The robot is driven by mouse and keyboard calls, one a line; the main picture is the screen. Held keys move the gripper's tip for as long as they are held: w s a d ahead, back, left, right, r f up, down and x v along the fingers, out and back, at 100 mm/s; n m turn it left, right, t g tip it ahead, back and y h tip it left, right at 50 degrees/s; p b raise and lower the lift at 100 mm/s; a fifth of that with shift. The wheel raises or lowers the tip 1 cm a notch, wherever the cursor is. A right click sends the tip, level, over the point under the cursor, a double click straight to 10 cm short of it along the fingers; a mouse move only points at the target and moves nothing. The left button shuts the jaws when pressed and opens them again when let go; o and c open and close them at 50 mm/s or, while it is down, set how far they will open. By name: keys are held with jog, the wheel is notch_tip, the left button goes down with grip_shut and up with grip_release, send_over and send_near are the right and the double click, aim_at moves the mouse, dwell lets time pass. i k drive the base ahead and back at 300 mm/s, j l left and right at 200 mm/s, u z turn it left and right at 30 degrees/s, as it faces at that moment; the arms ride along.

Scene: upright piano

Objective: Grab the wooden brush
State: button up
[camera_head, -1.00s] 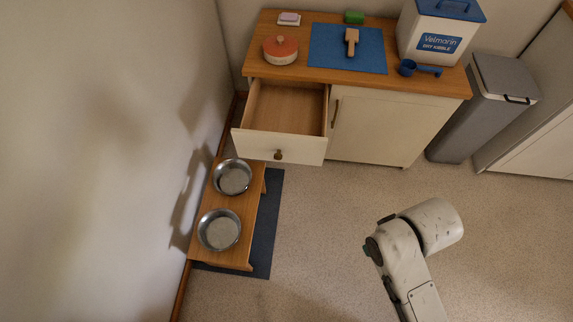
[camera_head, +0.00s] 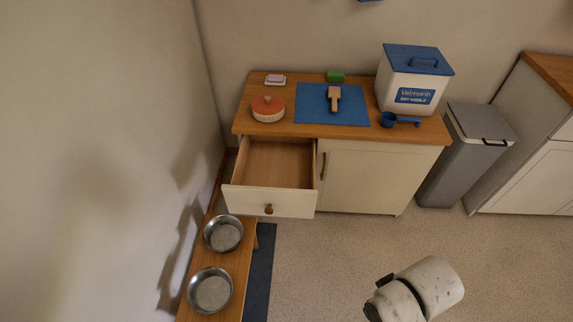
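The wooden brush (camera_head: 334,95) lies on a blue mat (camera_head: 353,112) on the wooden top of a white cabinet. It has a light wooden part toward the back and a dark end toward the front. Nothing covers it. Part of my arm shows at the bottom right, low in front of the cabinet and well apart from the brush. My gripper is not in view, so its opening cannot be seen.
The cabinet's drawer (camera_head: 269,188) stands open and looks empty. A red-lidded pot (camera_head: 268,109), pink-and-white block (camera_head: 275,80), green block (camera_head: 336,76), blue scoop (camera_head: 399,120) and kibble bin (camera_head: 408,84) share the top. Steel bowls (camera_head: 223,234) stand at left. Floor at centre is clear.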

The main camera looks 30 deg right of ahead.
aim_at(334, 94)
jog(key=i+z, duration=0.15)
jog(key=i, duration=0.55)
jog(key=i+z, duration=0.15)
jog(key=i, duration=0.55)
jog(key=i+j+z, duration=0.15)
jog(key=i, duration=0.6)
